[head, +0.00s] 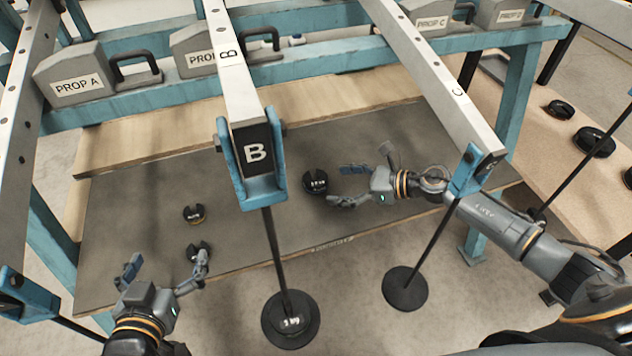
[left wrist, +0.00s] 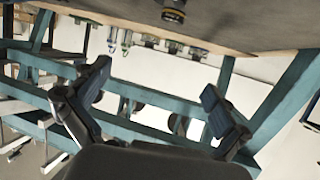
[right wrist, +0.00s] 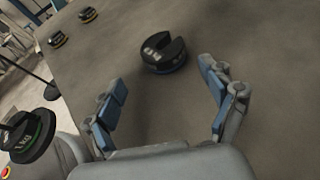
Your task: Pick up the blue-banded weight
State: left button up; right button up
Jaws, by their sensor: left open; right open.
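The blue-banded weight (head: 316,182) is a black slotted disc lying flat on the grey mat, right of the lever marked B. In the right wrist view the weight (right wrist: 163,55) shows its blue lower band and a slot, just beyond the fingertips. My right gripper (head: 346,186) is open beside it on its right, its fingers pointing toward it. The right wrist view shows the gap between those fingers (right wrist: 163,88) empty. My left gripper (head: 166,265) is open and empty at the mat's front left; it also shows in the left wrist view (left wrist: 155,92).
Two small black weights lie at left on the mat, one (head: 194,214) yellowish-banded, the other (head: 197,253) close to my left gripper. Lever B's end (head: 254,155) and its hanging rod stand left of the blue-banded weight. A green-banded weight (right wrist: 28,138) shows in the right wrist view.

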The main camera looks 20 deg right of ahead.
aim_at(323, 179)
jog(key=w+a, duration=0.2)
jog(key=w, duration=0.1)
jog(key=shift+a+f+b, duration=0.3)
jog(key=shift+a+f, duration=0.1)
jog(key=shift+w+a+f, duration=0.2)
jog(key=shift+w+a, duration=0.05)
jog(key=shift+a, duration=0.1)
pick_arm(q)
jog(key=r, duration=0.1)
jog(key=w+r+t, duration=0.1)
jog(key=r+t, duration=0.1)
jog(key=shift+w+d+r+h, duration=0.15)
jog(key=shift+w+d+h, duration=0.05)
jog(key=shift+d+h, duration=0.2)
pick_arm(e)
jog(key=shift+r, duration=0.1)
jog(key=c, duration=1.4)
jog(key=shift+c, duration=0.2)
